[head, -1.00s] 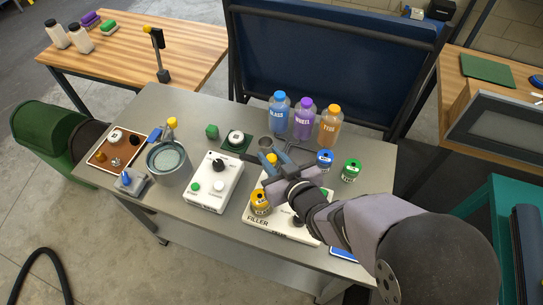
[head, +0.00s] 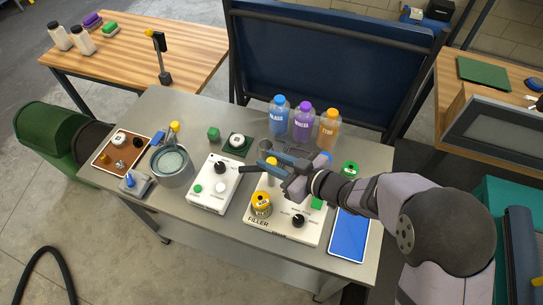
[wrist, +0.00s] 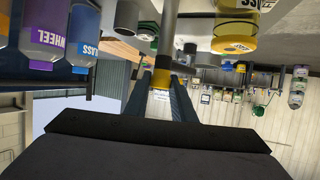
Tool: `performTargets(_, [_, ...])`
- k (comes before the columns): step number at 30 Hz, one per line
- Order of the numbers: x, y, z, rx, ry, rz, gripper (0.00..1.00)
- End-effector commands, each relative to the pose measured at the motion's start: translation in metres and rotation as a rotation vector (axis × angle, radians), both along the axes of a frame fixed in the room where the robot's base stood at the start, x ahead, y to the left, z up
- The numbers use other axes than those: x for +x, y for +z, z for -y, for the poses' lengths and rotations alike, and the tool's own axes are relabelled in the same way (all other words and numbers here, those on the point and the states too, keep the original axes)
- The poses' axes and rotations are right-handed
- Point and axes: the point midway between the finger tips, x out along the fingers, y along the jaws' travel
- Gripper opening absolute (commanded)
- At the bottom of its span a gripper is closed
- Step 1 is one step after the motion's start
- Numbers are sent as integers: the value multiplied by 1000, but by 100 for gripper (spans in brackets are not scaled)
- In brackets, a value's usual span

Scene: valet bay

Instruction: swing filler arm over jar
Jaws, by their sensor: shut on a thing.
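The white filler base (head: 270,231) stands at the front of the grey bench in the head view. A yellow labelled jar (head: 261,205) sits upright on its left part. My gripper (head: 272,177) is above the base, behind the jar, with its fingers pointing left. In the wrist view my gripper (wrist: 160,88) is shut on the yellow part of a grey upright rod, likely the filler arm (wrist: 169,35). The yellow jar (wrist: 235,38) is to the right of the rod there, apart from it. The fingers hide part of the filler arm in the head view.
A white box with a black knob (head: 208,202) and a metal pot (head: 172,180) stand left of the filler. Blue, purple and orange bottles (head: 303,123) are behind. A green tin (head: 349,169) and a blue tablet (head: 349,235) are on the right.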

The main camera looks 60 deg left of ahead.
Motion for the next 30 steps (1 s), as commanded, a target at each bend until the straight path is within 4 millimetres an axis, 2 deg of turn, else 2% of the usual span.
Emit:
performTargets(4, [3, 4, -1, 3, 124, 0, 0])
performTargets(15, [1, -2, -1, 3, 457, 1, 0])
performTargets(30, [0, -2, -1, 4, 717, 2, 0])
